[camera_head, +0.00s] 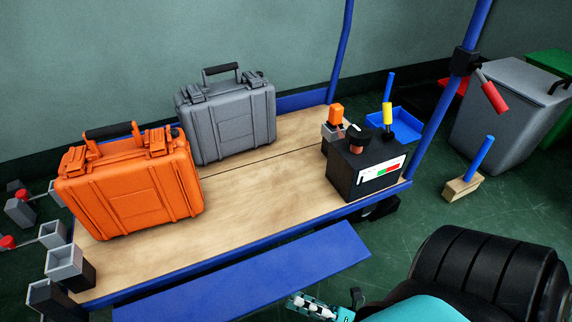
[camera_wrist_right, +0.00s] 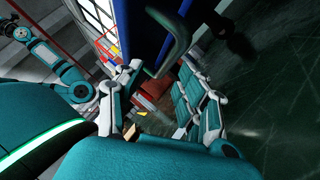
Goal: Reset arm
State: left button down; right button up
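My right gripper (camera_head: 322,306) shows at the bottom centre of the head view, in front of the workbench and apart from it. Only part of it is in that frame; my teal and black arm fills the bottom right corner. In the right wrist view the two fingers of the right gripper (camera_wrist_right: 160,90) stand apart, with nothing seen held between them. My left gripper does not show in the head view. A teal and white arm stands at the left of the wrist view; I cannot make out a gripper on it.
A wooden workbench (camera_head: 235,205) with blue edges carries an orange case (camera_head: 130,190), a grey case (camera_head: 235,120) and a black box (camera_head: 352,170). A blue panel (camera_head: 250,280) lies along its front.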

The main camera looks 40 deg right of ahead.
jog(key=shift+v, duration=1.15)
jog(key=shift+s, duration=0.1)
